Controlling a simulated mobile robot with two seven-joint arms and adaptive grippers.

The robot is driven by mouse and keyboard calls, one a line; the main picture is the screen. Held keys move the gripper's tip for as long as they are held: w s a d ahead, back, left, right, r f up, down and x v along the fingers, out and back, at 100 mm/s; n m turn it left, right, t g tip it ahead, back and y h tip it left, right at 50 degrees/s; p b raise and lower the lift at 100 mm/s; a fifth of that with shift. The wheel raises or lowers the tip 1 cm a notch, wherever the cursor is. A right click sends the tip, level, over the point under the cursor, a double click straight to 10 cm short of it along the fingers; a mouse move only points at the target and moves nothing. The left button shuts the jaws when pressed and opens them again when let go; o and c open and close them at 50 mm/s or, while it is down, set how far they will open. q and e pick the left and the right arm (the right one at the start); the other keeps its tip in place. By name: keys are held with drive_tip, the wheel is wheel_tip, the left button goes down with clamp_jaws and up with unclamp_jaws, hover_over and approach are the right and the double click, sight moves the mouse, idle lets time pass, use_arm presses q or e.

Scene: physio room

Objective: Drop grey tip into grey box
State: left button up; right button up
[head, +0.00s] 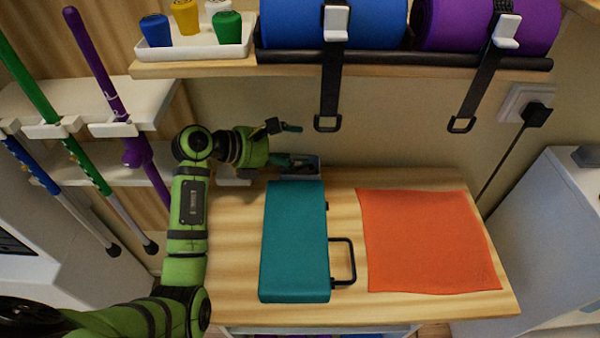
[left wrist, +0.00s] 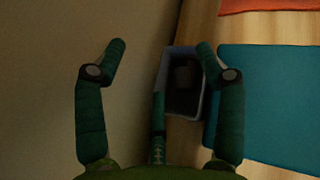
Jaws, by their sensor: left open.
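The grey box (left wrist: 200,108) is a small open box at the back edge of the wooden table; in the head view its rim (head: 314,166) shows partly behind my gripper. A small grey piece (left wrist: 183,76), which looks like the grey tip, is inside the box, dim in shadow. My left gripper (head: 302,143) is open above the box. In the left wrist view its fingers (left wrist: 162,48) are spread wide with nothing between them, and one finger overlaps the box's side. My right gripper is not in view.
A teal case (head: 293,240) with a black handle lies in front of the box. An orange cloth (head: 428,240) lies to its right. A shelf above holds a white tray (head: 190,48) of coloured tips and rolled mats (head: 375,22). Poles (head: 100,70) stand at left.

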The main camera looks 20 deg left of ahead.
use_arm(q)
wheel_tip(320, 180, up, 10)
drive_tip(key=shift+f, duration=0.15)
idle(0.6)
